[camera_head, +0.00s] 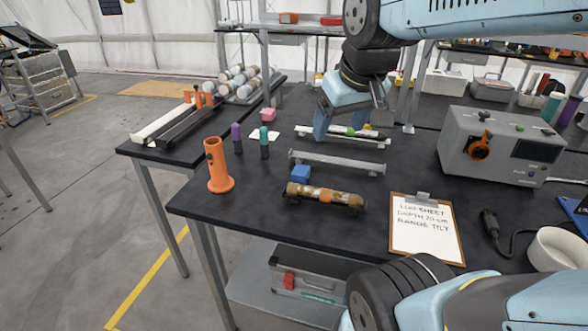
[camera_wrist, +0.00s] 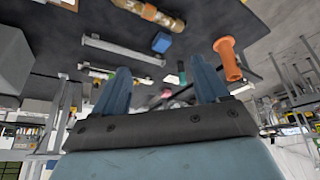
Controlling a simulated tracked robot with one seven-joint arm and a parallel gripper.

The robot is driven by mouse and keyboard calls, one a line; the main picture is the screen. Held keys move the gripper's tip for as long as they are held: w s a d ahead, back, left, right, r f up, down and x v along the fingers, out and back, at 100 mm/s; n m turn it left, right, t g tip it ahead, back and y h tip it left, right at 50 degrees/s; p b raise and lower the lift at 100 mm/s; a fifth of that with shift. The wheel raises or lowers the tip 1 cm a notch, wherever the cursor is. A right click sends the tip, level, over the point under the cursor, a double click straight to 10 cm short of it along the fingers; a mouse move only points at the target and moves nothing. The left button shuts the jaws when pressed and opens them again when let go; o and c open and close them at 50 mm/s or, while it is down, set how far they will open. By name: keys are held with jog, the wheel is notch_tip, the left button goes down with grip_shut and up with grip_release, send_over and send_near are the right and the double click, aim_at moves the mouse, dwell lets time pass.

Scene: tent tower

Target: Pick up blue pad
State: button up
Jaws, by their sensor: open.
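The blue pad (camera_head: 301,173) is a small blue block lying on the dark table, just left of the near end of a grey rail and behind a brown-and-tan cylinder. It also shows in the wrist view (camera_wrist: 161,42), upper middle, beyond the fingertips. My gripper (camera_head: 352,125) is open and empty, held above the table behind and to the right of the pad, apart from it. Its two blue fingers also show in the wrist view (camera_wrist: 160,75).
An orange holder (camera_head: 217,168) stands left of the pad. The cylinder (camera_head: 324,197) lies in front, and the grey rail (camera_head: 337,163) lies to the right. Purple (camera_head: 236,137) and teal (camera_head: 264,142) markers stand behind. A clipboard (camera_head: 425,228) and grey instrument box (camera_head: 490,145) are at right.

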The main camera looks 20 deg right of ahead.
jog(key=o, duration=0.3)
jog(key=w+f+n+g, duration=0.1)
jog(key=w, duration=0.2)
jog(key=w+f+n, duration=0.1)
jog(key=w+n, duration=0.1)
jog(key=w, duration=0.2)
jog(key=w+f+n+g, duration=0.1)
jog(key=w+n, duration=0.1)
jog(key=w, duration=0.2)
jog(key=shift+w+f+g, duration=0.2)
jog(key=shift+f+g, duration=0.1)
jog(key=shift+o, duration=0.2)
jog(key=n+g, duration=0.2)
jog(key=n, duration=0.3)
send_over(301, 170)
notch_tip(301, 170, down, 9)
notch_tip(301, 170, down, 14)
jog(key=shift+r, duration=0.1)
